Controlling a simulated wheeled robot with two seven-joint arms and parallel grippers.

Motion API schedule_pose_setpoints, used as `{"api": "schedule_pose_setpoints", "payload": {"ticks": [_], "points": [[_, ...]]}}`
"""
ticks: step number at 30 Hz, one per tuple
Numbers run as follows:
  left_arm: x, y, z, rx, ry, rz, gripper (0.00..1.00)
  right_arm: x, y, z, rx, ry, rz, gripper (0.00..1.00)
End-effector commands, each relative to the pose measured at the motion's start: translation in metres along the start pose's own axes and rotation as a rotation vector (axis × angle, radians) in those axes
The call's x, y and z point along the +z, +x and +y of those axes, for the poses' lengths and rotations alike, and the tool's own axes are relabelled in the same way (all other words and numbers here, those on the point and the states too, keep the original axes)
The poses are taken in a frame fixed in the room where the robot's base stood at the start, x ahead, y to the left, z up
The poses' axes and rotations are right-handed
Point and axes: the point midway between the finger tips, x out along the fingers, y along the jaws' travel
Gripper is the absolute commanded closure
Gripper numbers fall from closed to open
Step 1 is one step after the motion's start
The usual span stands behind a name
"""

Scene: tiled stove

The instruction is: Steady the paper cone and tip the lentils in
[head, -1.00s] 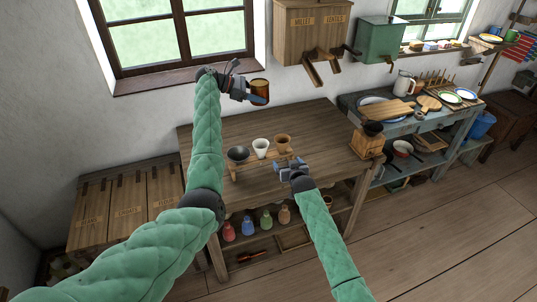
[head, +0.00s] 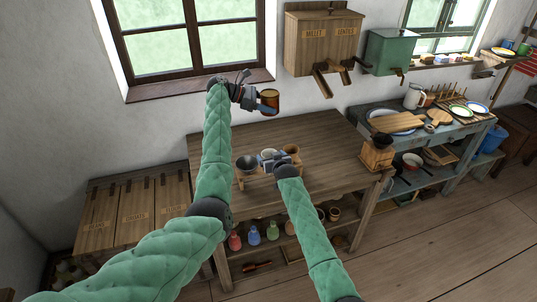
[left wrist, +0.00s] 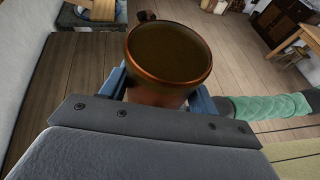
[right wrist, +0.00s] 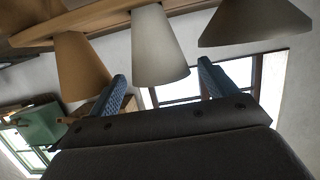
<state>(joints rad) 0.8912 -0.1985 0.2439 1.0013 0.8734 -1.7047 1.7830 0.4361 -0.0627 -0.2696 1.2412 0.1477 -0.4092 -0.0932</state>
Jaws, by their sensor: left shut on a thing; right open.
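A white paper cone (head: 267,153) stands in a small wooden rack (right wrist: 110,14) on the table, between a dark grey funnel (head: 247,163) and a brown cone (head: 292,150). My right gripper (head: 272,160) is open in front of the white cone. In the right wrist view the white cone (right wrist: 160,50) shows between the two open blue fingers (right wrist: 162,84); I cannot tell whether they touch it. My left gripper (head: 250,98) is shut on a copper-brown mug (head: 269,102), held upright above the table's back edge. The mug's inside (left wrist: 168,50) looks dark brown; I cannot make out lentils.
Wooden dispensers labelled millet and lentils (head: 322,40) and a green box (head: 388,52) hang on the wall. A wooden grinder (head: 377,152) stands at the table's right corner. Coloured bottles (head: 253,235) stand on the shelf below. The tabletop right of the rack (head: 335,140) is clear.

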Motion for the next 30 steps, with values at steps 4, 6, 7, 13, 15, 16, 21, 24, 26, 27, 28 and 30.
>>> {"api": "schedule_pose_setpoints", "payload": {"ticks": [4, 6, 7, 13, 15, 16, 21, 24, 26, 27, 28, 30], "points": [[0.001, 0.0, 0.0, 0.0, 0.001, 0.0, 0.73, -0.001, 0.021, 0.0, 0.0, -0.001, 0.0, 0.16], [0.001, 0.0, 0.0, 0.0, 0.001, 0.0, 0.73, -0.001, 0.028, -0.001, 0.0, -0.001, 0.0, 0.16], [0.001, 0.0, 0.0, 0.0, 0.001, 0.0, 0.73, 0.0, 0.031, -0.001, 0.0, -0.001, 0.0, 0.16], [0.001, 0.0, 0.0, 0.0, 0.001, 0.0, 0.73, -0.001, 0.041, -0.001, 0.0, 0.0, 0.001, 0.16], [0.001, 0.0, 0.0, 0.0, 0.001, 0.0, 0.73, 0.0, 0.042, 0.0, 0.0, 0.0, 0.001, 0.16], [0.001, 0.0, 0.0, 0.0, 0.001, 0.0, 0.73, 0.0, 0.042, 0.0, 0.0, 0.0, 0.001, 0.16], [0.001, 0.0, 0.0, 0.0, 0.001, 0.0, 0.73, 0.0, 0.042, 0.0, 0.0, 0.0, 0.001, 0.16], [0.001, 0.0, 0.0, 0.0, 0.001, 0.0, 0.73, 0.0, 0.042, 0.0, 0.0, 0.0, 0.001, 0.28], [0.001, 0.0, 0.0, 0.0, 0.001, 0.0, 0.73, 0.0, 0.042, 0.0, 0.0, 0.0, 0.001, 0.39], [0.001, 0.0, 0.0, 0.0, 0.001, 0.0, 0.73, 0.0, 0.042, 0.0, 0.0, 0.0, 0.001, 0.47], [0.001, 0.0, 0.0, 0.0, 0.001, 0.0, 0.73, 0.0, 0.042, 0.0, 0.0, 0.0, 0.001, 0.53], [0.001, 0.0, 0.0, 0.0, 0.001, 0.0, 0.73, 0.0, 0.042, 0.0, 0.0, 0.0, 0.001, 0.59]]}}
